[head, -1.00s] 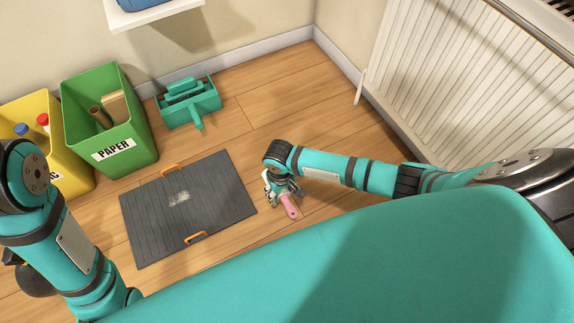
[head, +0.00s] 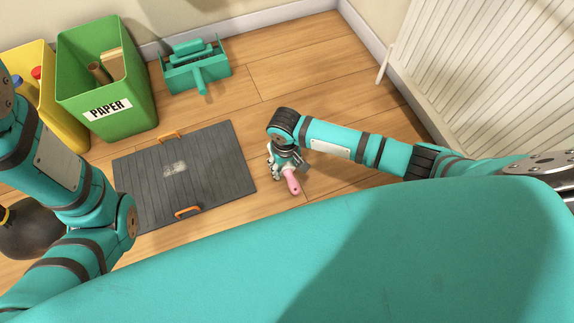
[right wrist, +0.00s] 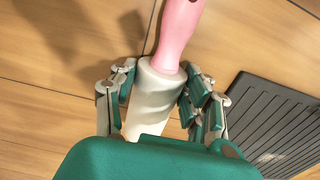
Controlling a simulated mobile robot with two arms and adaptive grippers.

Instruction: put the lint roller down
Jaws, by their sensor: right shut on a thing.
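The lint roller (head: 292,182) has a pink handle and a white roll. In the head view its handle points toward the bottom of the picture, below my right gripper (head: 284,165). In the right wrist view the white roll (right wrist: 152,95) sits between the fingers of my right gripper (right wrist: 152,88), which are shut on it. The pink handle runs up out of the picture. The roller is over the wooden floor, right of the dark mat; I cannot tell whether it touches the floor. My left arm is at the left of the head view, and its gripper is not in view.
A dark ribbed mat (head: 215,145) with orange handles lies on the floor. A green paper bin (head: 125,125), a yellow bin (head: 62,115) and a teal dustpan (head: 215,72) stand behind it. A white radiator (head: 480,70) is at the right.

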